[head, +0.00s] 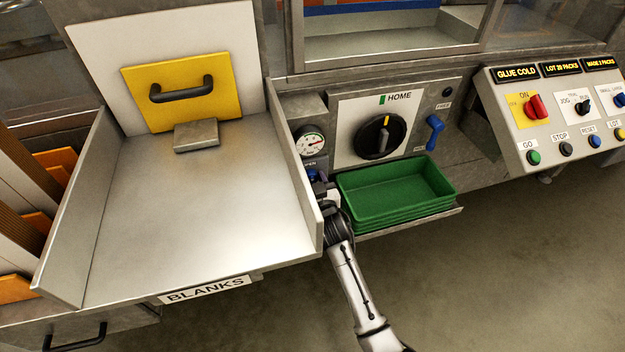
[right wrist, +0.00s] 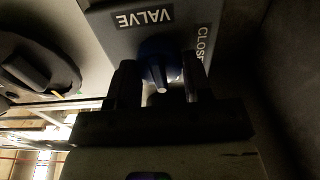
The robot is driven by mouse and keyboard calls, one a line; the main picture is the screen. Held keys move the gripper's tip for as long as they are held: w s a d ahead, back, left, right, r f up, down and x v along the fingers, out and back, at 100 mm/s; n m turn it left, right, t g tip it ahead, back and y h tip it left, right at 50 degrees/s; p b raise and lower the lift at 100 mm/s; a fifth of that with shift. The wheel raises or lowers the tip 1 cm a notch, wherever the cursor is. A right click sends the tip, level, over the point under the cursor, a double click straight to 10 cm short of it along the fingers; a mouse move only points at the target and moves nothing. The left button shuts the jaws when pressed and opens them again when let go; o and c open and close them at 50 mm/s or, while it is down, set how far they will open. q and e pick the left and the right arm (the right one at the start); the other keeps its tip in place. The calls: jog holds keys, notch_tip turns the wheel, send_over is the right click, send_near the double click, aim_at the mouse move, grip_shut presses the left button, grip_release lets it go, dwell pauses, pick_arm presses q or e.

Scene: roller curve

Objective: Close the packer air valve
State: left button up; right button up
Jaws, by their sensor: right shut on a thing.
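The air valve has a blue knob, mostly hidden by my right gripper in the head view, below a round pressure gauge (head: 311,141). In the right wrist view the blue knob (right wrist: 160,62) sits between my right gripper's two black fingers. My right gripper (right wrist: 160,88) is shut on this knob. In the head view the right gripper (head: 322,186) is at the panel between the blanks tray and the green bins. A "VALVE" label and a partly covered "CLOSE..." label show beside the knob. My left gripper is out of view.
The blanks tray's right wall (head: 296,178) stands close left of my right gripper. Green stacked bins (head: 395,191) sit close to its right. A black HOME dial (head: 381,137) and a blue lever (head: 434,132) are on the panel. A control box (head: 560,120) stands far right.

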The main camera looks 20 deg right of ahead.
jog(key=n+p, duration=0.2)
jog(key=n, duration=0.1)
jog(key=shift+r+p, duration=0.2)
jog(key=shift+p, duration=0.1)
jog(key=n+p, duration=0.1)
jog(key=n, duration=0.2)
jog(key=shift+a+f+n, duration=0.1)
jog(key=shift+a+n, duration=0.05)
jog(key=shift+n, duration=0.15)
jog(key=n+p, duration=0.1)
jog(key=n, duration=0.1)
jog(key=shift+f+n, duration=0.1)
jog(key=shift+n, duration=0.3)
jog(key=n, duration=0.3)
jog(key=shift+f+n, duration=0.1)
jog(key=shift+n, duration=0.2)
jog(key=n, duration=0.2)
jog(key=shift+n+p, duration=0.3)
jog(key=shift+n, duration=0.1)
jog(key=shift+f+n, duration=0.1)
jog(key=shift+n, duration=0.6)
